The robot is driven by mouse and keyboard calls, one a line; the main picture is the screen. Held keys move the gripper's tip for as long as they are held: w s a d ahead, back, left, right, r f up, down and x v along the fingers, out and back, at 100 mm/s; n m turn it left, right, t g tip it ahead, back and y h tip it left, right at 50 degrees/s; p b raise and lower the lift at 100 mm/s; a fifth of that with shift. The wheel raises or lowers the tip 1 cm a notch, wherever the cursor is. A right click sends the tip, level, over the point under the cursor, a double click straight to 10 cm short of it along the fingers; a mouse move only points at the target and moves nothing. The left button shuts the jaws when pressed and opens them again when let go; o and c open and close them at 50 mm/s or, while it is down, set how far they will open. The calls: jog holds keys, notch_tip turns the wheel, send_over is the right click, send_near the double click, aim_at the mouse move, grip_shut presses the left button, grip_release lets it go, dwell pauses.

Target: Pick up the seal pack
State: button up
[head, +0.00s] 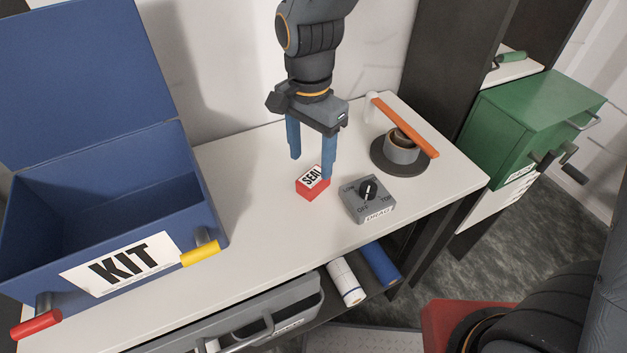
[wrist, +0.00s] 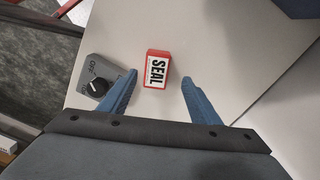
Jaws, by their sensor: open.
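The seal pack (head: 313,186) is a small red box with a white "SEAL" label on top. It lies on the white bench, left of the grey dial box. My gripper (head: 311,167) points down above it with its two blue fingers apart. In the wrist view the seal pack (wrist: 157,69) shows ahead of and between the open fingers (wrist: 160,76), with gaps on both sides. Nothing is held. One finger covers part of the pack's far right side in the head view.
A grey dial box (head: 368,199) stands close to the pack's right. Behind it is a round dark base (head: 389,167) with an orange handle (head: 408,127). An open blue KIT box (head: 172,211) fills the left. The white bench (head: 255,235) is clear between. A green box (head: 535,115) stands far right.

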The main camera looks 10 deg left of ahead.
aim_at(313, 177)
jog(key=shift+s+d+f+p, duration=0.15)
jog(key=shift+f+p, duration=0.35)
jog(key=shift+f, duration=1.05)
jog(key=shift+s+d+f+p, duration=0.15)
jog(key=shift+f+p, duration=0.35)
jog(key=shift+f, duration=1)
jog(key=shift+w, duration=0.1)
jog(key=c, duration=1.3)
jog(key=shift+o, duration=0.2)
